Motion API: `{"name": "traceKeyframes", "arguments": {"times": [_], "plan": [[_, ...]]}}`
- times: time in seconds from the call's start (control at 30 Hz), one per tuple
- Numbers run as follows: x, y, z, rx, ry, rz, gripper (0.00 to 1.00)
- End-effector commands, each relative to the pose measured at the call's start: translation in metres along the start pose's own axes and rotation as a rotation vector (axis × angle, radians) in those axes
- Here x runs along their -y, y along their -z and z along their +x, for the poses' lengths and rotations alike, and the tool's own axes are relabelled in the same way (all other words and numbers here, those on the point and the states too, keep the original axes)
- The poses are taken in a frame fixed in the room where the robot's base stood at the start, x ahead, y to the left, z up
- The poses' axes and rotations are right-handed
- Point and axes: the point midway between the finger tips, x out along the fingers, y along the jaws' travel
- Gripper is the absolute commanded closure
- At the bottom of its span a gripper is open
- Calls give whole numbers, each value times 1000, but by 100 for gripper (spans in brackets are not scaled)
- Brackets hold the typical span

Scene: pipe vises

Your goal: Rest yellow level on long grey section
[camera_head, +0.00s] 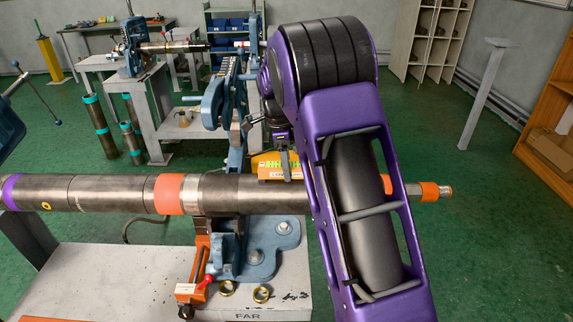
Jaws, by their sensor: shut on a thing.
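The yellow level (267,166), with a green strip along it, is at the top edge of the pipe, partly hidden by my gripper and arm. My gripper (284,165) points down and is shut on the level. A long horizontal pipe crosses the view. Its grey section (240,190) right of the broad orange band (176,194) lies just below the level and runs behind my arm. Another grey length (105,193) lies left of that band. I cannot tell whether the level touches the pipe.
A blue pipe vise (262,262) stands under the pipe on a grey bench (105,268). An orange tool (197,270) and two brass rings (261,294) are beside it. Green floor is open at right.

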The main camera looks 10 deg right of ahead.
Motion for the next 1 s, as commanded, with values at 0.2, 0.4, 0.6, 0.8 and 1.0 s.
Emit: {"name": "traceKeyframes", "arguments": {"times": [0.2,0.4,0.6,0.8,1.0], "plan": [[0,0,2,0,1,0,100],[0,-1,4,0,2,0,100],[0,-1,4,0,1,0,6],[0,-1,4,0,1,0,6],[0,-1,5,0,-1,0,6]]}}
